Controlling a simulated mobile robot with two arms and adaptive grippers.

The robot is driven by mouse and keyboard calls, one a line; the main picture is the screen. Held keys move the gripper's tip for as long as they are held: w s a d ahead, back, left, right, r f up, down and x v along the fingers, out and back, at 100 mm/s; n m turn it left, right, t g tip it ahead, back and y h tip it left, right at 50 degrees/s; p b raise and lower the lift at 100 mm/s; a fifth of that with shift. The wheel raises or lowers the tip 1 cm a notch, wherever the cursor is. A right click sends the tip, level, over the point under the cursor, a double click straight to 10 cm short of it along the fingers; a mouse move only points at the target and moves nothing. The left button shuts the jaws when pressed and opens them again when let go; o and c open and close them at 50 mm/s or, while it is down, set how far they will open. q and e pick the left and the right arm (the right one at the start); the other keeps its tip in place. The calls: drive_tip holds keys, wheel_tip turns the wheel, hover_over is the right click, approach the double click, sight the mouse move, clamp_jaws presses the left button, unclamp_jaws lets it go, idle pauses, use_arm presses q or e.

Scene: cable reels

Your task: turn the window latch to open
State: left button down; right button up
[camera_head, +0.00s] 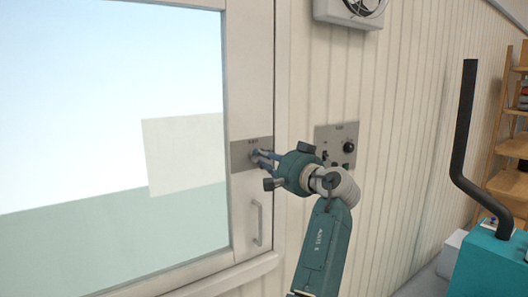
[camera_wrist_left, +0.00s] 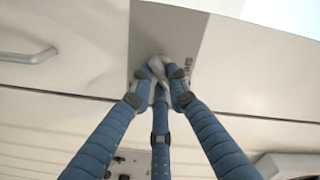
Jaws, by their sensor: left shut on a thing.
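The window (camera_head: 90,70) fills the left of the head view, in a white frame (camera_head: 250,60). A grey latch plate (camera_head: 240,163) sits on the frame's right upright; it also shows in the left wrist view (camera_wrist_left: 178,28). My left gripper (camera_head: 256,156) reaches the plate from the right. In the left wrist view its three blue fingers (camera_wrist_left: 157,72) come together at the plate, shut on the latch. The fingertips cover most of the latch, so its angle cannot be told. My right gripper is out of view.
A bar handle (camera_head: 257,222) is on the frame below the plate. A panel with black knobs (camera_head: 336,134) is on the wall behind my left wrist. A round fan (camera_head: 352,8) hangs above. A teal machine with a bent black pipe (camera_head: 465,120) and wooden shelves (camera_head: 505,184) stand right.

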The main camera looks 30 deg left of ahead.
use_arm(q)
drive_tip(key=shift+s+a+f+m+p, duration=0.1)
drive_tip(key=shift+s+m+p, duration=0.05)
drive_tip(key=shift+m+p, duration=3.25)
drive_tip(key=shift+m+b, duration=0.55)
drive_tip(key=shift+m, duration=0.15)
drive_tip(key=c, duration=1.7)
unclamp_jaws()
drive_tip(key=shift+o, duration=0.2)
drive_tip(key=shift+a+f, duration=0.1)
